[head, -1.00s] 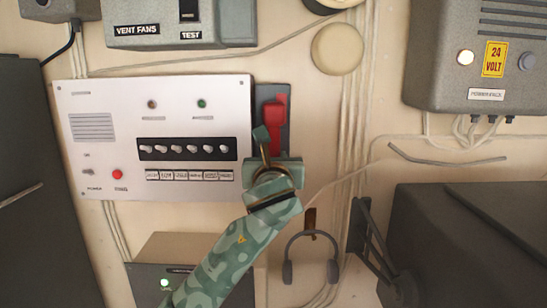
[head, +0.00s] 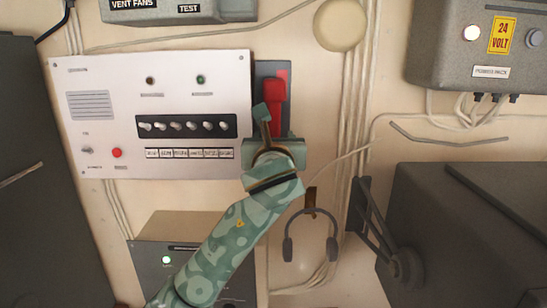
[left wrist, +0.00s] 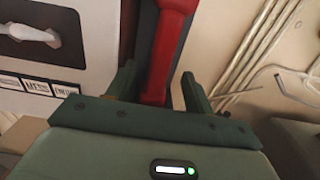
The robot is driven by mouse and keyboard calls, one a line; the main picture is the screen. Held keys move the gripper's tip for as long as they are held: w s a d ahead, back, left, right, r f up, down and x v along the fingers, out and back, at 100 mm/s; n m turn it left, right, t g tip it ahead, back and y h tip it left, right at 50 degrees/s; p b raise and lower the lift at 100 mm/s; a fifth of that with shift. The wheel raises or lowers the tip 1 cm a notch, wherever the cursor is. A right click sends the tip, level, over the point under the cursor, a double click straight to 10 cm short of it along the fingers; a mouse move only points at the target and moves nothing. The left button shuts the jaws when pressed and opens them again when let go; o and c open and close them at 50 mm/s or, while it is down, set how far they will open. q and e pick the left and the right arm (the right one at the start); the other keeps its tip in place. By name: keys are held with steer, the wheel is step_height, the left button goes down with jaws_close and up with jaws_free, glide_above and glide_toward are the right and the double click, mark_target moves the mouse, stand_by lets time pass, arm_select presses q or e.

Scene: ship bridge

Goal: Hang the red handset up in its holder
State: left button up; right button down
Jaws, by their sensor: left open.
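The red handset (head: 273,98) stands upright in front of a dark grey holder plate (head: 285,118) on the wall, just right of the white switch panel. I cannot tell whether it is seated in the holder. My left gripper (head: 272,120) is at its lower part and covers its bottom end in the head view. In the left wrist view the handset (left wrist: 168,48) runs down between the two open fingers of the gripper (left wrist: 158,76), with gaps visible at its sides. My right gripper is not in view.
The white panel (head: 75,135) with switches is close on the left. A headset (head: 311,240) hangs below right. Cables (head: 352,120) run down the wall to the right. A grey box (head: 465,60) is at upper right, and a dark cabinet (head: 460,235) at lower right.

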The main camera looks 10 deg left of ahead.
arm_select(q)
steer(key=s+d+b, duration=0.2)
steer(key=s+b, duration=0.1)
steer(key=s, duration=1.1)
steer(key=shift+d, duration=0.4)
steer(key=shift+s+f, duration=0.1)
